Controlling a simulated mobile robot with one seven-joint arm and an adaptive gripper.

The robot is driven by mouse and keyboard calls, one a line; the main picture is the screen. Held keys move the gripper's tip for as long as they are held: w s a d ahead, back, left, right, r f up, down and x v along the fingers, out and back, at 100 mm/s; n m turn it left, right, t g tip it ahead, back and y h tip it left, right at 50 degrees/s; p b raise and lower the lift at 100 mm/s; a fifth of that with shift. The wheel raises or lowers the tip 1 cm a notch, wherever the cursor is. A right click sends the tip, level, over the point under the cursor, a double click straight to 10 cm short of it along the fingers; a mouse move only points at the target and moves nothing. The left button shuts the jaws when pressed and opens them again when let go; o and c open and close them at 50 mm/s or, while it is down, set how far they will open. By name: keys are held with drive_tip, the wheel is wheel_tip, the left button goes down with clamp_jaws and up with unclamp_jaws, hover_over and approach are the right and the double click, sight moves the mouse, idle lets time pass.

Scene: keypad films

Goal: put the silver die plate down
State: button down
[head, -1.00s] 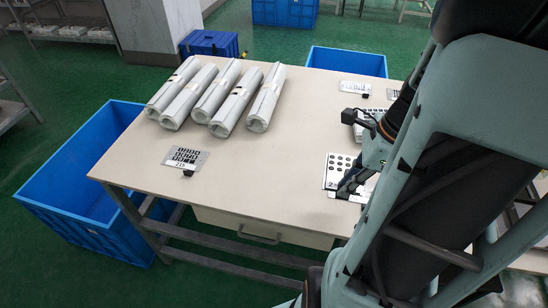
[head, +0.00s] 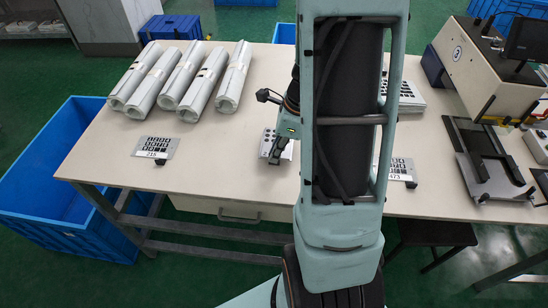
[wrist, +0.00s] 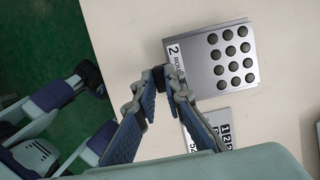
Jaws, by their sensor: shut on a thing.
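The silver die plate (wrist: 228,58) is a grey metal plate with rows of dark round spots and a white label strip starting with "2". In the head view it shows partly (head: 268,144) beside my gripper (head: 278,154), the rest hidden by my arm. In the wrist view my gripper (wrist: 166,78) has its fingertips closed together at the label side of the plate, and holds it there by its edge. The plate is over the pale table (head: 225,165). I cannot tell whether it touches the top or hangs just above it.
Plate 219 (head: 157,146) lies to the left, plate 473 (head: 402,167) to the right. Several white rolls (head: 235,75) lie behind. The tabletop between plate 219 and my gripper is bare.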

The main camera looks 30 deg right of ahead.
drive_tip(key=x, duration=0.3)
drive_tip(key=shift+d+f+b, duration=0.3)
drive_tip(key=shift+f+b, duration=0.05)
drive_tip(key=shift+b, duration=0.05)
drive_tip(key=shift+r, duration=0.1)
drive_tip(key=shift+s, duration=0.1)
drive_tip(key=c, duration=2)
unclamp_jaws()
drive_tip(key=p+v, duration=0.2)
drive_tip(key=v, duration=1)
